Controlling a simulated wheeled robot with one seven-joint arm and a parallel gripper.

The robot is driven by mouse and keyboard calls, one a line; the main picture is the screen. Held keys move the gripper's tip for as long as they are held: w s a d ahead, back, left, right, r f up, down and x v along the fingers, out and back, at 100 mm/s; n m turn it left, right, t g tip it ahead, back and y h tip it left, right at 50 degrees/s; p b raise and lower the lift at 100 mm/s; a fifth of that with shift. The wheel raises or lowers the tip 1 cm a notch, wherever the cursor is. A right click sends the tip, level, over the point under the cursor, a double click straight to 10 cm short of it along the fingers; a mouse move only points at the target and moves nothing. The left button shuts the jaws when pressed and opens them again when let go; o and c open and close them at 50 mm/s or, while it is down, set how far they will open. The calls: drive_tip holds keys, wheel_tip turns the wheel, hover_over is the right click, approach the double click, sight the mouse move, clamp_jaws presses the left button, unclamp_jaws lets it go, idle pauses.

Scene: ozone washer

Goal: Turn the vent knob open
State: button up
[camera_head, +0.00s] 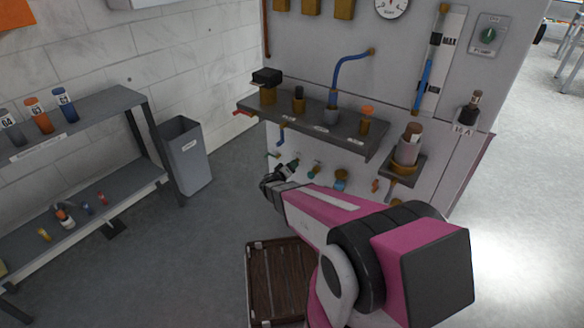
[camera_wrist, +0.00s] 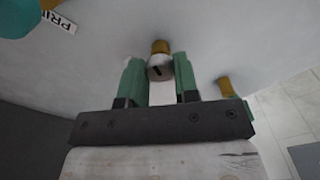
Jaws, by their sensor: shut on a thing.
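A small grey knob (camera_wrist: 158,70) with a dark slot sits on a brass stem (camera_wrist: 160,47) on the pale panel in the wrist view. My gripper (camera_wrist: 160,74) has its two green fingers on either side of this knob and is shut on it. No label for this knob is readable, so I cannot tell by text that it is the vent knob. In the head view my gripper (camera_head: 290,168) is at the lower left of the panel (camera_head: 440,180), below the shelf. The held knob cannot be made out there.
A teal knob (camera_wrist: 18,14) is at upper left in the wrist view, beside a partly visible label. A brass fitting (camera_wrist: 226,87) is to the right. A grey shelf (camera_head: 310,124) overhangs the lower fittings. A wooden crate (camera_head: 278,280) is on the floor.

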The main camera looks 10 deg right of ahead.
idle(0.3)
drive_tip(key=o, duration=0.9)
drive_tip(key=v, duration=1.1)
